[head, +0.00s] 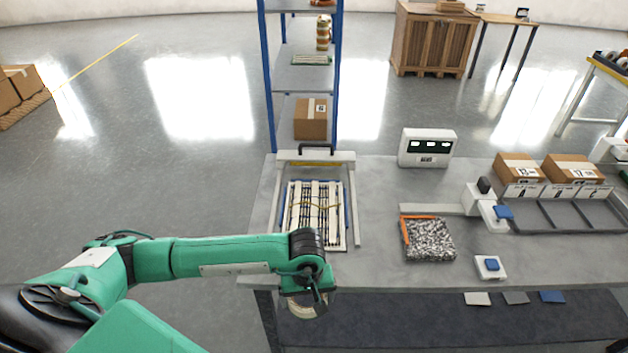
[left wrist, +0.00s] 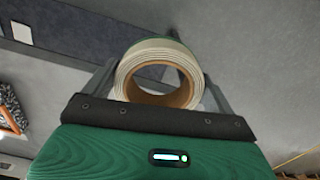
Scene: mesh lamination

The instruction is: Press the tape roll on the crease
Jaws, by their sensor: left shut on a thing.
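My left gripper (head: 304,294) is shut on the tape roll (head: 308,309), just off the front edge of the grey table. In the left wrist view the roll (left wrist: 187,92) sits between the two fingers, with a pale outer band, a brown core and some green behind. A slatted cream-and-dark mesh panel (head: 337,214) lies in the frame on the table's left part, with a wavy yellow line across it. I cannot make out a crease for certain. The roll is apart from the panel. My right gripper is not in view.
A press frame with a black handle (head: 317,148) stands behind the panel. To the right are a speckled block (head: 428,243) with an orange strip, a blue-button box (head: 490,267), a display unit (head: 427,147) and a grey tray (head: 565,214). A blue-post shelf (head: 268,90) rises behind.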

